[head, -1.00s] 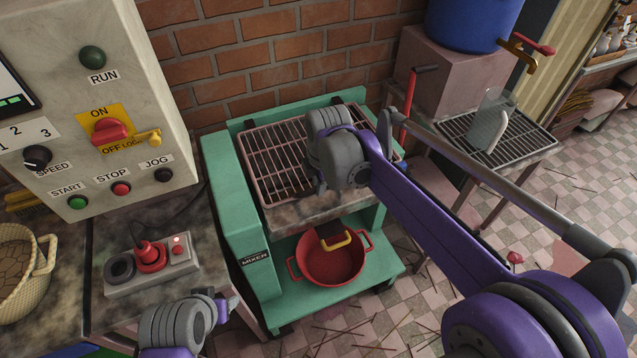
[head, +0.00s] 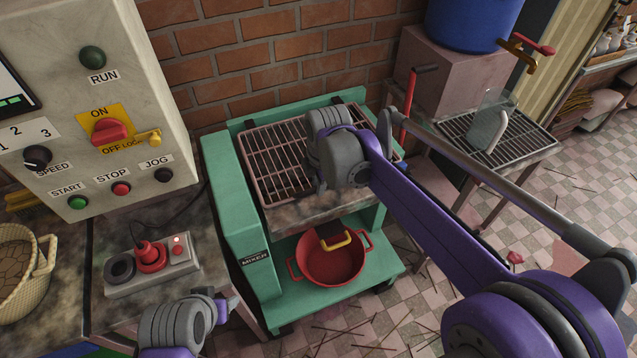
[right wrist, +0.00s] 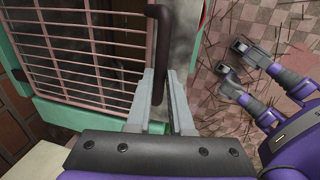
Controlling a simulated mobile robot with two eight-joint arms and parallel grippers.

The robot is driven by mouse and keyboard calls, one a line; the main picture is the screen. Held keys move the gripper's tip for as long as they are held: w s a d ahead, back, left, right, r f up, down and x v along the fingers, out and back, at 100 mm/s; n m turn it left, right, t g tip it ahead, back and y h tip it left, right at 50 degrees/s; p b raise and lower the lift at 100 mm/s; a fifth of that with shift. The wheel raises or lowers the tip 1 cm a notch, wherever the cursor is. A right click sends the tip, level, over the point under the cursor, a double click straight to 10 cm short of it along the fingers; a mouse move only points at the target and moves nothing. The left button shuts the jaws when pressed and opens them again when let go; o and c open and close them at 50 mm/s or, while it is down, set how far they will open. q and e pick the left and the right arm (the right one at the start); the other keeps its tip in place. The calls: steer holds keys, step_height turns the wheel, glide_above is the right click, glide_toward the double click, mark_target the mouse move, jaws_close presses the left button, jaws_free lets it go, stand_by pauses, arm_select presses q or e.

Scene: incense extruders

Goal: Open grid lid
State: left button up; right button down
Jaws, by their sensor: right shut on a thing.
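The grid lid (head: 268,161), pinkish-brown bars in a frame, lies over the top of the green mixer (head: 228,205). It looks closed. In the right wrist view the grid lid (right wrist: 80,52) fills the left side, with a dark bar handle (right wrist: 158,35) along its edge. My right gripper (right wrist: 163,78) is shut on this handle; its two fingers flank the handle's near end. In the head view my right wrist hides the lid's right part, the handle and the fingertips. My left gripper (head: 228,304) is low at the left, away from the mixer; its fingers are unclear.
A red pot (head: 332,265) stands on the mixer's lower shelf. The control cabinet (head: 90,110) and a switch box (head: 152,265) are at left. A brick wall (head: 290,50) is behind. A grated stand (head: 520,135) is at right.

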arm_select(q)
steer(key=w+r+p, duration=0.2)
steer(key=r+p, duration=0.3)
steer(key=r, duration=0.2)
steer(key=w+r+t+p, duration=0.1)
steer(key=w+r+p, duration=0.2)
steer(key=r+p, duration=0.2)
step_height(320, 180, up, 2)
steer(key=shift+r, duration=0.1)
arm_select(e)
steer(key=w+a+r, duration=0.1)
steer(key=w+r, duration=0.2)
steer(key=r, duration=0.4)
steer(key=w+a+r, duration=0.1)
steer(key=w+r, duration=0.2)
steer(key=r, duration=0.4)
steer(key=w+a+r+g, duration=0.1)
steer(key=w+r, duration=0.2)
steer(key=r, duration=0.4)
steer(key=shift+w+a, duration=0.15)
steer(key=shift+w, duration=0.25)
arm_select(q)
steer(key=shift+d, duration=0.1)
